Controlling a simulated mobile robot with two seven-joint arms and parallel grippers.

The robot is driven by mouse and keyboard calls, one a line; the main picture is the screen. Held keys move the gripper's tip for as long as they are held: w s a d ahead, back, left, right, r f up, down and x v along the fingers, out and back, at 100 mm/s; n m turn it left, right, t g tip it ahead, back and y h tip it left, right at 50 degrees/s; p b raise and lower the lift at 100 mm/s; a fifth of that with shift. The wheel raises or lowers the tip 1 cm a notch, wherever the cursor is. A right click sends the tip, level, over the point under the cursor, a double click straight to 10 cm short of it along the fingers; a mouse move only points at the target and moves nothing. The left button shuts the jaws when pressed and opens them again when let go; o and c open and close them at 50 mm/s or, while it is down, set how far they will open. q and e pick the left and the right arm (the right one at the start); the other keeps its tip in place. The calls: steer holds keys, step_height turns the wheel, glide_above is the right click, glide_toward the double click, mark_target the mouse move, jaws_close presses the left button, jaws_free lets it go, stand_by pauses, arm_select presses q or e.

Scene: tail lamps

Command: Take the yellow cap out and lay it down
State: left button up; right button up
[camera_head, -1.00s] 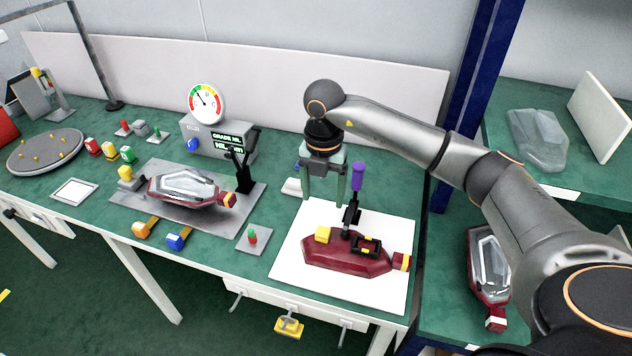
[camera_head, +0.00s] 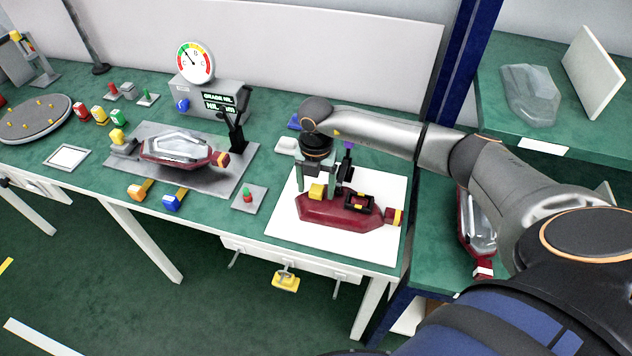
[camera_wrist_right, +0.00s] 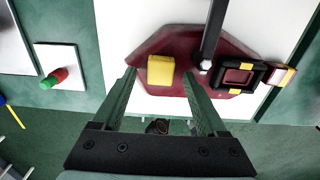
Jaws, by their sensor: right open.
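The yellow cap (camera_head: 317,191) is a small block seated on the left part of the dark red lamp housing (camera_head: 335,213), which lies on a white mat (camera_head: 283,238). In the right wrist view the yellow cap (camera_wrist_right: 161,71) shows beyond and between my fingertips, on the red housing (camera_wrist_right: 150,43). My right gripper (camera_head: 319,182) is open and low over the cap, fingers pointing down. The right gripper (camera_wrist_right: 159,84) looks empty in the wrist view; I cannot tell whether the fingers flank the cap. My left gripper is out of view.
A black clamp with a purple handle (camera_head: 348,147) presses on the housing just right of the cap. A black frame (camera_head: 360,201) sits on the housing's right part. A grey plate with a red-green piece (camera_head: 248,197) lies left of the mat. Bare mat shows in front.

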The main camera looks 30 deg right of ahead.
jaws_close()
stand_by(0.9)
